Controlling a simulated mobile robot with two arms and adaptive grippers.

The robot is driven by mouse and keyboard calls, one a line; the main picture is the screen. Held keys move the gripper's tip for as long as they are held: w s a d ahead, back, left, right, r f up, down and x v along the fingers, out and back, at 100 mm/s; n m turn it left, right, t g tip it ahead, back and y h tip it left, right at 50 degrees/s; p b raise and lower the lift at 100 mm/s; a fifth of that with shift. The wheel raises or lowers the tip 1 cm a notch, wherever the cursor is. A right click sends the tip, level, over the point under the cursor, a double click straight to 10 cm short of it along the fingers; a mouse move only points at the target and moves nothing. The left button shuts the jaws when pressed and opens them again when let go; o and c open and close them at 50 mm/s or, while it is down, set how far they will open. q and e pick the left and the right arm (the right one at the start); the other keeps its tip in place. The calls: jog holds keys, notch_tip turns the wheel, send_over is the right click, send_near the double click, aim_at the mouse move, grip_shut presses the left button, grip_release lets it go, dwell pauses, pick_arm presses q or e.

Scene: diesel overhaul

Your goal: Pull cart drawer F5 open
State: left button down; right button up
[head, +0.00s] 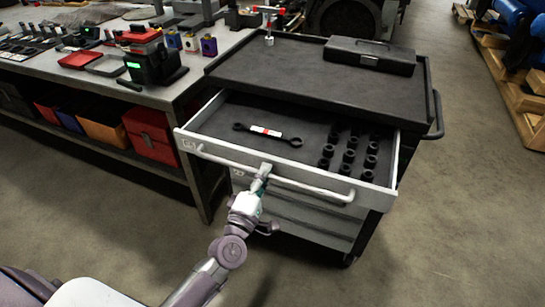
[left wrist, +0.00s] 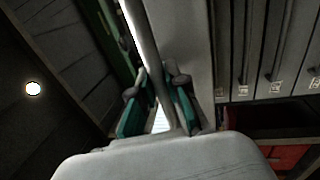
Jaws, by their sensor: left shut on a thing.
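The tool cart (head: 320,75) stands at the centre, and its top drawer (head: 220,122) is pulled well out. The drawer's label is too small to read. A pale bar handle (head: 315,189) runs along the drawer front. My left gripper (head: 264,172) is shut on this handle near its middle. In the left wrist view, the teal-padded fingers of my left gripper (left wrist: 160,108) sit on both sides of the handle bar (left wrist: 143,35). My right gripper is in neither view.
In the open drawer lie a double-ended wrench (head: 268,132) and several black sockets (head: 349,154). A black case (head: 370,55) sits on the cart top. A workbench (head: 180,92) with bins below stands close on the left.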

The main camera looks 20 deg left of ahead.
pick_arm(q)
jog(key=shift+s, duration=1.75)
jog(key=c, duration=1.2)
grip_release()
jog(key=shift+o, duration=0.2)
jog(key=shift+s, duration=0.1)
jog(key=s+f, duration=0.2)
jog(key=s, duration=0.9)
jog(key=shift+s+a+f, duration=0.2)
jog(key=shift+s+a, duration=0.05)
jog(key=shift+s, duration=0.05)
